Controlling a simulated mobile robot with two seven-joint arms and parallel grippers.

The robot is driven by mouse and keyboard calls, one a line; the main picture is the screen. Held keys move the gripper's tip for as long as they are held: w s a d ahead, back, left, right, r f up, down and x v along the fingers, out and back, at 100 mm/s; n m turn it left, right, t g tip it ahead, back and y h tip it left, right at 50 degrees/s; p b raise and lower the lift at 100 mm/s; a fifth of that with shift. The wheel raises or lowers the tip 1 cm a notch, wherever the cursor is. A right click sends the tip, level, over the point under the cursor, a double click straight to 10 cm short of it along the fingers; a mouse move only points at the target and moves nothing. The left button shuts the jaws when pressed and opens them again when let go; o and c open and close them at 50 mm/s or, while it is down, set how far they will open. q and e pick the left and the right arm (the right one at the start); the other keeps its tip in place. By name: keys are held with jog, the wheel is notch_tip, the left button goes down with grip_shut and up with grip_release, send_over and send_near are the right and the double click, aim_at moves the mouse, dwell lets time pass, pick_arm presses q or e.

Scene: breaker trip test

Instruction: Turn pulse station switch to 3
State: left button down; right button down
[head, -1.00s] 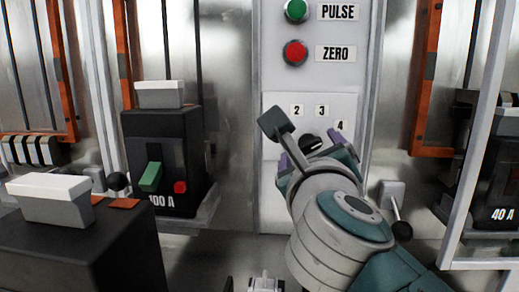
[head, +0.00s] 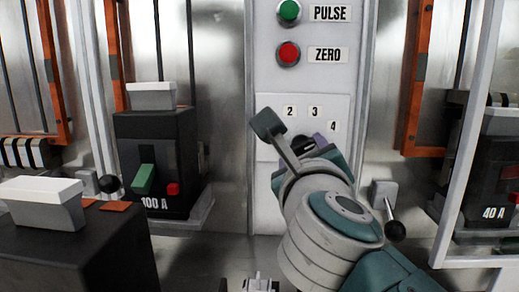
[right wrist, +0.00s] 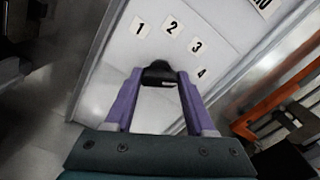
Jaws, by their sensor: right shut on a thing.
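The pulse station panel (head: 262,205) is light grey and stands upright in the middle of the head view. Its switch is a black knob (right wrist: 158,72), seen below number labels 1, 2, 3 and 4 in the right wrist view. The label 3 (head: 314,113) also shows in the head view. My right gripper (right wrist: 158,78) has its purple fingers on either side of the knob, shut on it. In the head view the right gripper (head: 312,144) and its wrist hide most of the knob. I cannot tell which number the knob points to. My left gripper is not visible.
Above the dial are a green PULSE button (head: 289,11) and a red ZERO button (head: 288,53). A black 100 A breaker (head: 160,140) stands left, a 40 A breaker (head: 490,180) right. A ball-ended lever (head: 394,229) is close right of my wrist. Another black unit (head: 90,240) stands front left.

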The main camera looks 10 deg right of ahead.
jog(key=shift+r+n+p, duration=0.15)
jog(key=shift+n+p, duration=1.3)
jog(key=shift+n, duration=0.15)
jog(key=n+p, duration=0.1)
jog(key=n, duration=0.2)
jog(key=shift+p, duration=0.4)
jog(key=shift+n+p, duration=0.4)
jog(key=shift+n, duration=0.3)
jog(key=shift+c, duration=1.2)
grip_release()
jog(key=v, duration=1)
jog(key=shift+p, duration=0.3)
